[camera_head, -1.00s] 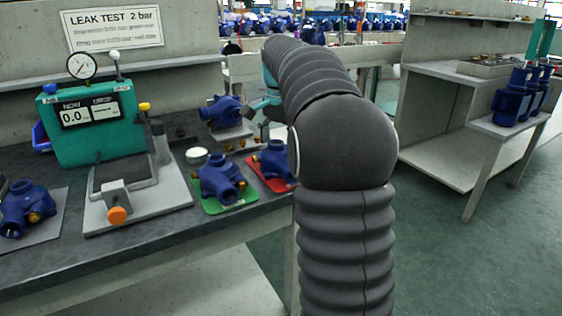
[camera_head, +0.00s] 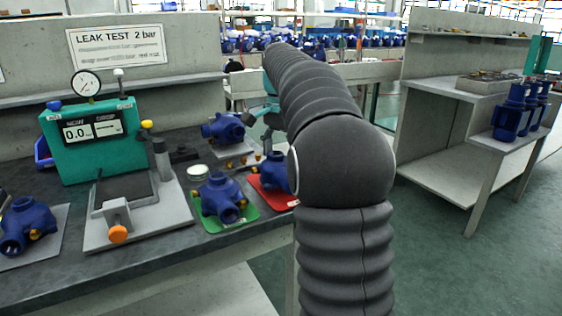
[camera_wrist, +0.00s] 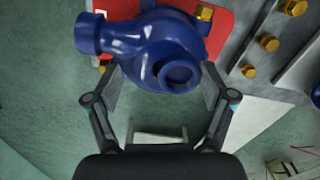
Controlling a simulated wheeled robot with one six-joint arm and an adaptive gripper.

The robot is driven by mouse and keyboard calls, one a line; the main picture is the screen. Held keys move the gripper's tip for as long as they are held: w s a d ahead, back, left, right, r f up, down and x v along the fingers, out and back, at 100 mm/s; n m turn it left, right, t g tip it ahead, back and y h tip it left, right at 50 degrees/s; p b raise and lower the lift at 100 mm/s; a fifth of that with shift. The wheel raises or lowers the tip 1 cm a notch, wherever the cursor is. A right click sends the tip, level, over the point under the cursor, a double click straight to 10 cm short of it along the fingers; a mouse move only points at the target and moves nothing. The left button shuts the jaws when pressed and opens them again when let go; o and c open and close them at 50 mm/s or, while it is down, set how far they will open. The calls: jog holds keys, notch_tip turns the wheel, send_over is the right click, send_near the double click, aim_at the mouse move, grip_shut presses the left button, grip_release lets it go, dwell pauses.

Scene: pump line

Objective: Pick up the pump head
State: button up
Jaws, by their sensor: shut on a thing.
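The blue pump head (camera_wrist: 160,45) fills the top middle of the wrist view. It has a round side port and a brass fitting. My gripper (camera_wrist: 163,88) has one finger on each side of its lower body and is shut on it. A red mat (camera_wrist: 222,18) lies behind the pump head in that view. In the head view a blue pump head (camera_head: 274,172) shows at the red mat (camera_head: 268,196), partly hidden by my arm, and the fingertips are hidden there. Whether it touches the mat is unclear.
Another pump head (camera_head: 221,197) sits on a green mat (camera_head: 236,223) to the left. One more (camera_head: 224,128) stands behind. The teal leak tester (camera_head: 92,143) is further left. Brass fittings (camera_wrist: 269,42) line a grey plate beside the red mat. Open floor lies right.

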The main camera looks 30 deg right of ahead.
jog(key=s+d+r, duration=0.7)
jog(key=s+r, duration=0.1)
jog(key=s, duration=0.1)
jog(key=shift+d+r+p, duration=0.3)
jog(key=shift+d+p, duration=0.1)
